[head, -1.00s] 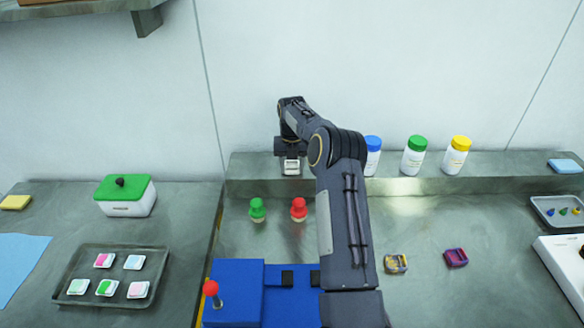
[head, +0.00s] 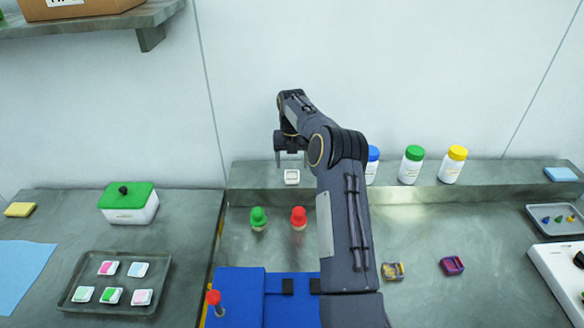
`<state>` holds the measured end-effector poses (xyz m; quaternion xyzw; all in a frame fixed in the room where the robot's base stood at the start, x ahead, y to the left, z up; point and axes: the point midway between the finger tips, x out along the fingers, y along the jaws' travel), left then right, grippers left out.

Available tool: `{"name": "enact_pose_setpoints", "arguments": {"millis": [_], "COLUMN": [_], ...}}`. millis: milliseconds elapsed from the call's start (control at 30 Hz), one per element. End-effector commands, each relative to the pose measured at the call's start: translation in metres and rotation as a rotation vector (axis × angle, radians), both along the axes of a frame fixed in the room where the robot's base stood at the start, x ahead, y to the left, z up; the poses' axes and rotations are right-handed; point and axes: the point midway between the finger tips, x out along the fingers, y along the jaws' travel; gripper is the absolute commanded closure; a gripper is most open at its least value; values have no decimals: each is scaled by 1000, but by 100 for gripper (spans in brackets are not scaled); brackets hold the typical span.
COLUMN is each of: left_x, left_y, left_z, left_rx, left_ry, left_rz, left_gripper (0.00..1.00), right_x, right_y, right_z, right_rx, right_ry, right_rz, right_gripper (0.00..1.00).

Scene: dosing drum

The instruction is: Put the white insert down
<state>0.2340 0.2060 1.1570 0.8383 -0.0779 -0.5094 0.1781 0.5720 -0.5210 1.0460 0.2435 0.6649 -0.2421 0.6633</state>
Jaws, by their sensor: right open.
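The white insert (head: 292,177) is a small white square piece. It rests on the raised grey ledge (head: 255,178) at the back of the bench, left of the bottles. My right gripper (head: 291,164) is open just above the insert, its fingers pointing down and apart from it. My right arm reaches up through the middle of the head view and hides part of the ledge and bench. My left gripper is not in view.
Bottles with blue (head: 372,164), green (head: 412,164) and yellow (head: 454,164) caps stand on the ledge. Green (head: 258,218) and red (head: 299,217) stoppered pieces stand below it. A blue fixture (head: 240,295) is in front. A tray (head: 75,292) of several inserts lies left.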

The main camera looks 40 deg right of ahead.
Motion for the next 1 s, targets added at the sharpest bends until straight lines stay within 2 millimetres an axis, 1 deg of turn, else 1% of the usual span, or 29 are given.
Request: {"name": "enact_pose_setpoints", "arguments": {"millis": [33,200,333,533,567,633,667,767,800,867,900,967,1000], "left_x": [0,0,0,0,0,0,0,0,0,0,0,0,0], "left_y": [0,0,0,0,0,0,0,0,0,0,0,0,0], "left_z": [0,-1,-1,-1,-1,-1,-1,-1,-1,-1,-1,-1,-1], "left_rx": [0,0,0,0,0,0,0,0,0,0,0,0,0], "left_ry": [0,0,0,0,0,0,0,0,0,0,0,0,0], "left_rz": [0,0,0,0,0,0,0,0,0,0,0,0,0], "left_gripper": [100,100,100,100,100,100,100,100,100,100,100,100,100], "right_x": [1,1,1,0,-1,-3,-5,-20,-29,-47,-61,-84,-101], "right_y": [0,0,0,1,2,10,15,41,55,78,94,117,133], "right_z": [12,41,54,63,66,78,86,121,136,156,168,181,188], "right_rx": [-1,-1,-1,1,1,4,8,33,50,88,117,166,204], "right_ry": [-3,-2,1,-1,-5,-23,-33,-84,-105,-134,-149,-167,-173], "right_rz": [0,1,1,-7,-19,-77,-117,-316,-420,-588,-704,-879,-995], "right_gripper": [33,33,33,33,33,33,33,33,33,33,33,33,33]}}
